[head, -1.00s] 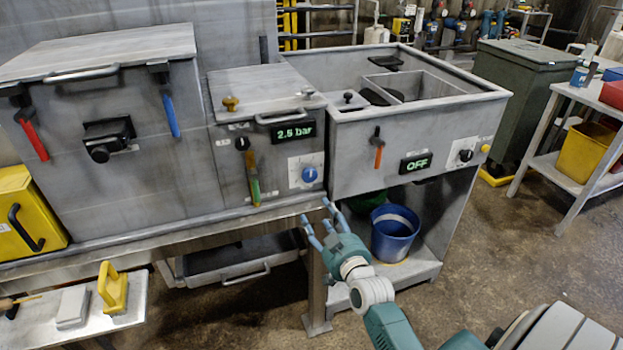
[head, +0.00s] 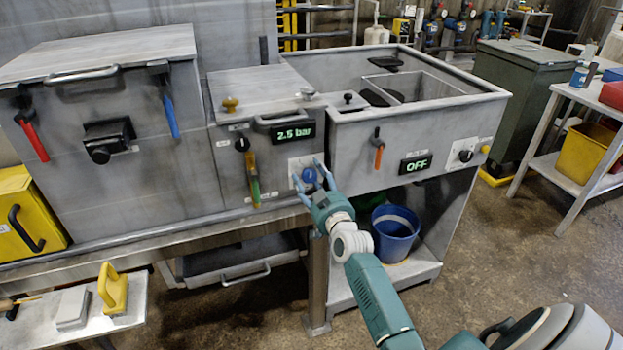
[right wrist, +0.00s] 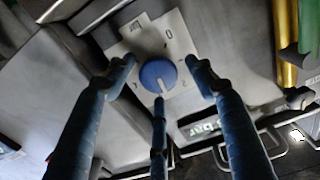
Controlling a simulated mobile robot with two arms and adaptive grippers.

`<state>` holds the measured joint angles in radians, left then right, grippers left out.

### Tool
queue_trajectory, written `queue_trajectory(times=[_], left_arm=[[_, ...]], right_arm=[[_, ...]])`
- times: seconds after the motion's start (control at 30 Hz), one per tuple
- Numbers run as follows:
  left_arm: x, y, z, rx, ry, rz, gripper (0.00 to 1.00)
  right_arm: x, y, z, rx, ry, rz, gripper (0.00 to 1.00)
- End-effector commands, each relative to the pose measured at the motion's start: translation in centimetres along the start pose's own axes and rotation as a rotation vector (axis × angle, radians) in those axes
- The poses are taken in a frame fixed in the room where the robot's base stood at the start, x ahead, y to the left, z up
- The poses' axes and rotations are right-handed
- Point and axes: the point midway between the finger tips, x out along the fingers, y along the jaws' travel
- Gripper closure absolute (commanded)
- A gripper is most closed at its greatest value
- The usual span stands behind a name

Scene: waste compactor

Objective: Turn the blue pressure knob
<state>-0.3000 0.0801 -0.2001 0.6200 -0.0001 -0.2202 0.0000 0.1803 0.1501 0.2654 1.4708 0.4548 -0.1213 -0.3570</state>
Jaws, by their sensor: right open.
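The blue pressure knob (head: 309,175) sits on a white plate on the grey compactor front, below a green display (head: 294,132) reading 2.5 bar. My right gripper (head: 308,178) is at the knob, its fingers open around it in the head view. In the right wrist view the knob (right wrist: 158,76) lies between the open fingertips (right wrist: 162,72), with a visible gap on both sides. A third finger lies just below the knob in that picture; whether it touches cannot be told. My left gripper is not in view.
A lever with a yellow and green handle (head: 250,172) hangs left of the knob. An orange-handled lever (head: 379,152) and an OFF display (head: 416,163) are to the right. A blue bucket (head: 395,235) stands on the shelf below.

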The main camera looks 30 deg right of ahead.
Motion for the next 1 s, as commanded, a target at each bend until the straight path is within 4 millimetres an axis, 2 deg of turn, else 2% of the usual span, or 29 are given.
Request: queue_trajectory(times=[0.23,0.27,0.47,0.67,1.0], left_arm=[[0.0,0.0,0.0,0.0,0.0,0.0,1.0],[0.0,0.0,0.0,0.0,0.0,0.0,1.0],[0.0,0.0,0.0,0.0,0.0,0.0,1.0],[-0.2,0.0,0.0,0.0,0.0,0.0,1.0],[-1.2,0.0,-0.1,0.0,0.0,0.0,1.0]], right_arm=[[0.1,0.0,0.0,0.0,0.0,0.0,0.45],[0.1,0.0,0.0,0.0,0.0,0.0,0.49],[0.1,0.0,-0.1,0.0,0.001,0.0,0.88],[0.1,0.0,-0.3,0.037,0.003,0.0,0.89],[0.1,0.2,-0.4,0.441,0.007,-0.001,0.89]])
